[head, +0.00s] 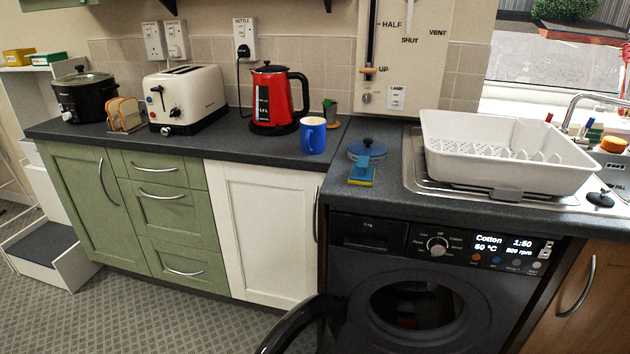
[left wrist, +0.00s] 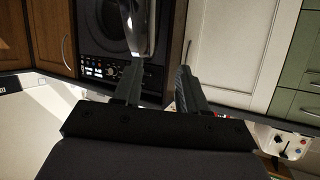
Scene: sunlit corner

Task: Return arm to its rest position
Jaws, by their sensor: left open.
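My left gripper (left wrist: 158,68) shows in the left wrist view, its two dark fingers apart with nothing held between them. That view is turned over, with the counter at the bottom. The front of the washing machine (left wrist: 98,30) and the white cupboard door (left wrist: 232,40) lie beyond the fingers. A shiny curved edge, seemingly the open machine door (left wrist: 151,25), shows beyond the gap between the fingers; I cannot tell how far off it is. Neither gripper shows in the head view. My right gripper is in neither view.
In the head view the washing machine (head: 435,290) stands under the counter, its round black door (head: 290,326) swung out left. A white dish rack (head: 505,180), blue mug (head: 313,136), red kettle (head: 272,100) and toaster (head: 185,100) stand above.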

